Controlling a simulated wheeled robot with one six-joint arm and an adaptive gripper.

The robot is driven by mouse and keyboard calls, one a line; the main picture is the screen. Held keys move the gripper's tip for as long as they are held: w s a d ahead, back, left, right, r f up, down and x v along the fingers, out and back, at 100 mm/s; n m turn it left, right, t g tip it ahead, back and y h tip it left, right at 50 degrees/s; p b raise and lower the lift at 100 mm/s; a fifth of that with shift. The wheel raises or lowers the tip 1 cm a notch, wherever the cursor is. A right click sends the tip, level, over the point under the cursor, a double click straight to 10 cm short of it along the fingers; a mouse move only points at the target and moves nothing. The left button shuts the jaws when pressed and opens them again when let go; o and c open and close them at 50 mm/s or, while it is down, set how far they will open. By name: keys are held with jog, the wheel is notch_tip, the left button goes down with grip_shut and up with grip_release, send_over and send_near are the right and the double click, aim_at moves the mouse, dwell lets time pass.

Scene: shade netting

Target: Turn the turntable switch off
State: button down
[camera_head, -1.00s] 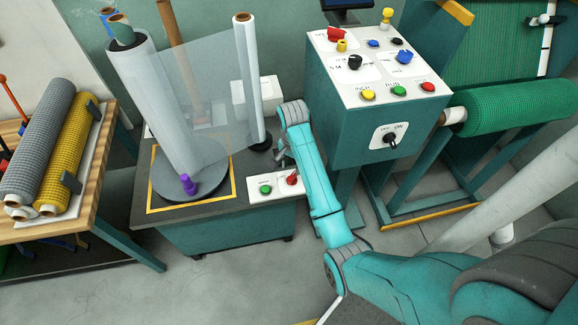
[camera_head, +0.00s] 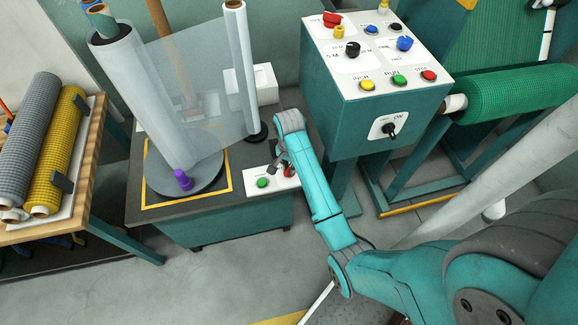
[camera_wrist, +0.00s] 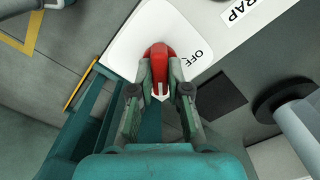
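The turntable (camera_head: 212,178) is a grey disc on a dark base, with a white control panel (camera_head: 258,174) at its front right corner. The red turntable switch (camera_head: 290,171) is on that panel, beside a green button (camera_head: 262,183). In the wrist view the red switch (camera_wrist: 159,62) sits on a white plate, its white-tipped end pointing down toward my gripper (camera_wrist: 160,76). An OFF label (camera_wrist: 197,58) is right of it. My gripper's two fingers lie on either side of the switch and appear to touch it. In the head view my gripper (camera_head: 280,165) partly covers the panel.
A film roll (camera_head: 150,95) and a thinner film post (camera_head: 241,70) stand behind the panel. A teal control box (camera_head: 360,120) with several knobs stands close right of my arm. Mesh rolls (camera_head: 40,150) lie on the left table.

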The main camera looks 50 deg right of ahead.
jog(key=shift+n, duration=0.3)
jog(key=n, duration=0.3)
jog(key=shift+n, duration=0.3)
jog(key=n, duration=0.4)
jog(key=shift+n, duration=0.3)
jog(key=n, duration=0.9)
dwell(0.4)
jog(key=c, duration=1.1)
grip_release()
